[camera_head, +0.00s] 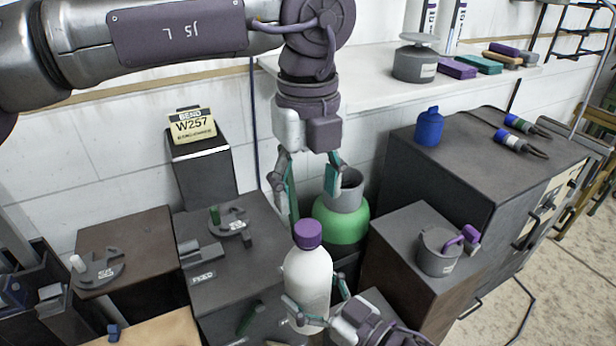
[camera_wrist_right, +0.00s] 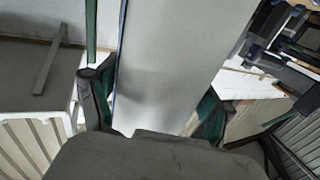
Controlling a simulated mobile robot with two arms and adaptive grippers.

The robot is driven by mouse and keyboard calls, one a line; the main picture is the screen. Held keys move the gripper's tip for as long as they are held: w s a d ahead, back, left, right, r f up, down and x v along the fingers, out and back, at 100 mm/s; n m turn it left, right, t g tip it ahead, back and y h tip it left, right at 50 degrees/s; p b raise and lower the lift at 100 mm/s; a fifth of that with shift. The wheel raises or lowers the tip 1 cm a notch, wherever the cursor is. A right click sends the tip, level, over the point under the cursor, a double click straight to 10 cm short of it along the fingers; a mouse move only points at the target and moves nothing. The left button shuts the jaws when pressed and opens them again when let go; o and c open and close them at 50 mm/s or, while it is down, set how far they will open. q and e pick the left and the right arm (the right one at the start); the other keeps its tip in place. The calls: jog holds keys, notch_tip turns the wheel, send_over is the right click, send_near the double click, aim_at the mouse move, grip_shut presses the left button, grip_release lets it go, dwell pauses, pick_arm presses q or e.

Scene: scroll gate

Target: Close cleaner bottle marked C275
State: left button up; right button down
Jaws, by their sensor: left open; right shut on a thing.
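A white bottle (camera_head: 308,272) with a purple cap (camera_head: 307,235) stands out in the lower middle of the head view. The cap sits on the bottle's top; I cannot tell how tight it is. No C275 mark is readable on it. My right gripper (camera_head: 316,302) is shut on the bottle's lower body. In the right wrist view the pale bottle wall (camera_wrist_right: 172,62) fills the space between the two fingers (camera_wrist_right: 155,105). My left gripper (camera_head: 308,182) points down, open and empty, above the cap and apart from it.
A green container (camera_head: 341,222) with a grey neck stands just behind the bottle. A grey cup (camera_head: 439,252) sits on a box to the right, and a blue bottle (camera_head: 429,128) on a dark cabinet. A W257 sign (camera_head: 192,125) stands at left on a pedestal.

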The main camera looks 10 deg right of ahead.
aim_at(308, 227)
pick_arm(q)
notch_tip(308, 227, down, 7)
jog(key=shift+r, duration=0.15)
jog(key=shift+c, duration=0.3)
